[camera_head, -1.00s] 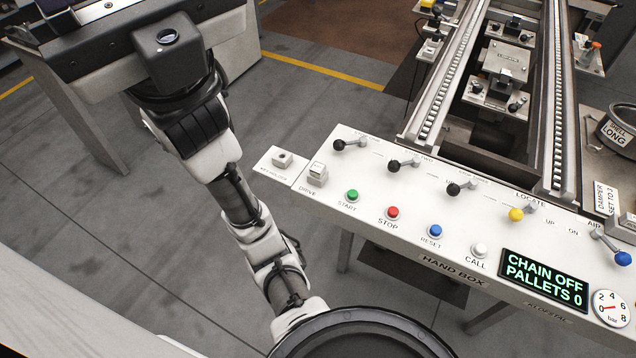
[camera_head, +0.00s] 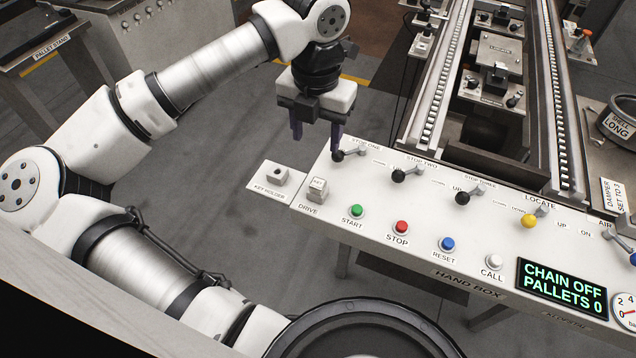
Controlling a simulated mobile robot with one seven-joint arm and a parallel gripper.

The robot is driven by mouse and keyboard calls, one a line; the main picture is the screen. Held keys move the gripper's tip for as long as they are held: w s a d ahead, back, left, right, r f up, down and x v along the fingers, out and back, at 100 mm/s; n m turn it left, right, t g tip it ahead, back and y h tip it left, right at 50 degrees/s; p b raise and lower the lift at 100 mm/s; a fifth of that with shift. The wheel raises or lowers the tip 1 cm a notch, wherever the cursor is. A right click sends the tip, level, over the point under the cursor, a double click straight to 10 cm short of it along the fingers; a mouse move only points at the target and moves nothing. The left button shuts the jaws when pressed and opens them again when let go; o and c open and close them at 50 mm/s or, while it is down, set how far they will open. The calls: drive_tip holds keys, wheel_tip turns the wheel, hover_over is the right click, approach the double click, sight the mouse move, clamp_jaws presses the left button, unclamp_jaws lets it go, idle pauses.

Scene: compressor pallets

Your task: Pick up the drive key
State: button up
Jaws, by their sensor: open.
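A small pale block marked KEY (camera_head: 318,184), which looks like the drive key, stands upright in the DRIVE position at the left end of the white hand box (camera_head: 330,228). Left of it, the key holder (camera_head: 277,177) is a small block with a dark spot on top. My gripper (camera_head: 316,138) points down, fingers apart and empty. In the picture it is just above the KEY block, near the far left edge of the panel; its exact height is hard to tell.
The black-knobbed STOP ONE lever (camera_head: 339,156) shows close to my right finger. Green START (camera_head: 356,211) and red STOP (camera_head: 401,227) buttons stand to the right of the key. The display (camera_head: 562,287) reads CHAIN OFF, PALLETS 0. Floor is open left of the panel.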

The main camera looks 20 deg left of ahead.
drive_tip(key=p, duration=0.1)
hover_over(319, 181)
wheel_tip(319, 181, down, 8)
drive_tip(key=shift+s+a+r, duration=0.1)
drive_tip(key=shift+s+r, duration=0.05)
drive_tip(key=shift+f+p, duration=1.25)
drive_tip(key=shift+f, duration=1.35)
drive_tip(key=c, duration=1.1)
